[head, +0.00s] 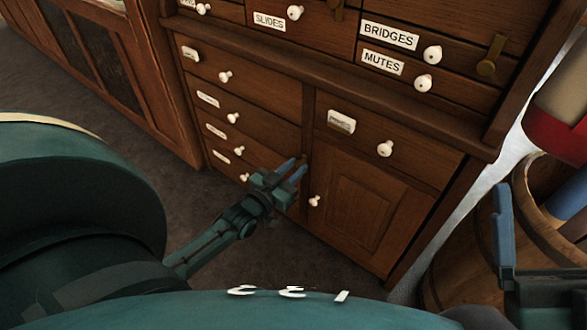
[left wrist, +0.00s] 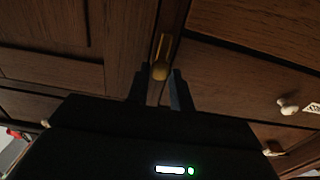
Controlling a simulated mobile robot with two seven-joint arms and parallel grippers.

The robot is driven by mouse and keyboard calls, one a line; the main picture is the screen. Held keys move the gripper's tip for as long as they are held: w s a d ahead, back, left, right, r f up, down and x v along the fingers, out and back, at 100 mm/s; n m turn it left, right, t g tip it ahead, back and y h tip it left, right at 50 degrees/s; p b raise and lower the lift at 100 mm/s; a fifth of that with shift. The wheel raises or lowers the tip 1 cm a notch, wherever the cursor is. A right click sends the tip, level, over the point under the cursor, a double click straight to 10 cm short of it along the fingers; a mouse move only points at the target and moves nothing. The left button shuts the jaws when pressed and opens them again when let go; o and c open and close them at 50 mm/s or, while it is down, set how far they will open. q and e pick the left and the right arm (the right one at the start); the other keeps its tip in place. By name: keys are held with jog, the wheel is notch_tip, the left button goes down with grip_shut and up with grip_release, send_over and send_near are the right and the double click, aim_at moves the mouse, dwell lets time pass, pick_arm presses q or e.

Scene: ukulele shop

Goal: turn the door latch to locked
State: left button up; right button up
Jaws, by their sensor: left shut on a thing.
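The brass door latch (left wrist: 160,70) shows in the left wrist view, on the narrow wooden post beside the panelled door. Its slim upper part runs up from a rounded end, roughly along the post. My left gripper (left wrist: 160,88) has its dark fingers on either side of the rounded end and is shut on it. In the head view my left gripper (head: 295,170) is at the left edge of the cabinet door (head: 365,215) and hides the latch. The door looks closed and has a white knob (head: 314,201). My right gripper (head: 503,235) shows one blue finger at the right edge, apart from the cabinet, with its palm reaching right.
Drawers with white knobs stand left of and above the door. Another brass latch (head: 487,68) hangs at upper right. A wooden barrel (head: 470,255) with rolls stands right of the cabinet, behind my right gripper. Dark floor (head: 75,95) is clear at left.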

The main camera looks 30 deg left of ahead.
pick_arm(q)
grip_shut()
